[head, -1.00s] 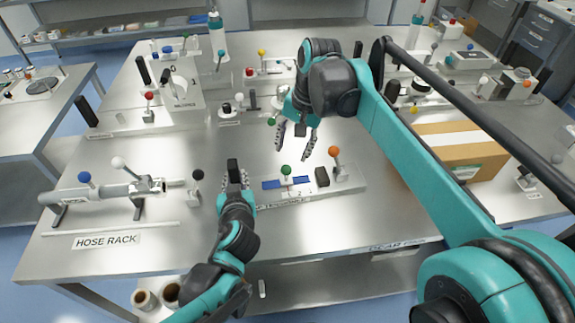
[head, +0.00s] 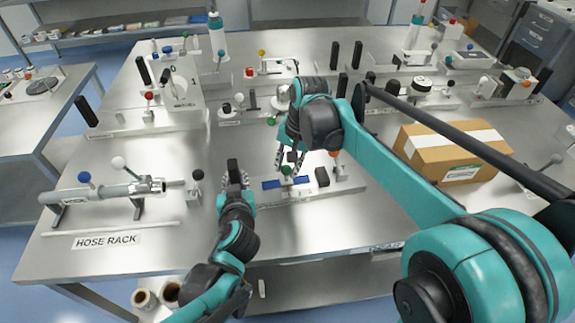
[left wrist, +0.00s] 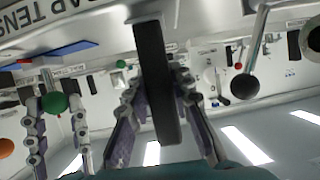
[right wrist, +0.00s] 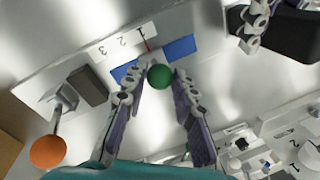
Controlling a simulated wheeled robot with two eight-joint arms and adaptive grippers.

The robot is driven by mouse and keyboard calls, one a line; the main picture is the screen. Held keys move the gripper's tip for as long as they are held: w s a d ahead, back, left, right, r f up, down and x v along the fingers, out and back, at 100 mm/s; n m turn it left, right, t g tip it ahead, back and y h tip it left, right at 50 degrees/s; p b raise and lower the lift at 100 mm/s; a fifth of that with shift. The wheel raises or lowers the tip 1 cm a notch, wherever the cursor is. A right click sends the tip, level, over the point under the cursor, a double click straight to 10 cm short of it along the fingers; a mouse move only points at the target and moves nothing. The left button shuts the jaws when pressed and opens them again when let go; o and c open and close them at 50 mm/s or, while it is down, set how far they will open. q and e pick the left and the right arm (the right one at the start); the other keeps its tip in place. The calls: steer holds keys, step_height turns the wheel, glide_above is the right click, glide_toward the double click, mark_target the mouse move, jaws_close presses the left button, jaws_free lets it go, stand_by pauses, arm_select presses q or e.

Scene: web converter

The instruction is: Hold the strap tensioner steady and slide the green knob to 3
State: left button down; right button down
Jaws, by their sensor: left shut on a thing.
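The strap tensioner (head: 300,194) is a pale base plate with a blue slide strip, a green knob and an upright black handle at its left end. My left gripper (head: 234,180) is shut on the black handle (left wrist: 158,85). The green knob (head: 286,170) stands on the slide, also seen in the right wrist view (right wrist: 159,77). My right gripper (right wrist: 157,72) is open, its fingers either side of the green knob; contact is unclear. The scale (right wrist: 122,42) reads 1, 2, 3, and a red pointer line (right wrist: 147,45) sits near 1.
A black block (right wrist: 88,86) and an orange knob (right wrist: 48,152) on a lever stand at the plate's other end. A hose rack (head: 120,190) is to the left. A cardboard box (head: 450,155) is to the right. The table front is clear.

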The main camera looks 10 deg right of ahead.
arm_select(q)
steer(key=shift+s+a+f, duration=0.2)
steer(key=shift+f, duration=0.15)
arm_select(e)
glide_above(310, 181)
steer(key=shift+a+f, duration=0.1)
steer(key=c, duration=1.3)
jaws_free()
steer(key=shift+c, duration=0.2)
arm_select(q)
steer(key=shift+d, duration=0.15)
arm_select(e)
steer(key=shift+o, duration=0.6)
steer(key=shift+r, duration=0.4)
steer(key=v, duration=1.1)
steer(key=shift+r, duration=0.2)
arm_select(q)
steer(key=shift+w+r+p, duration=0.2)
steer(key=shift+r+p, duration=0.1)
steer(key=shift+r, duration=0.05)
arm_select(e)
steer(key=shift+r, duration=0.2)
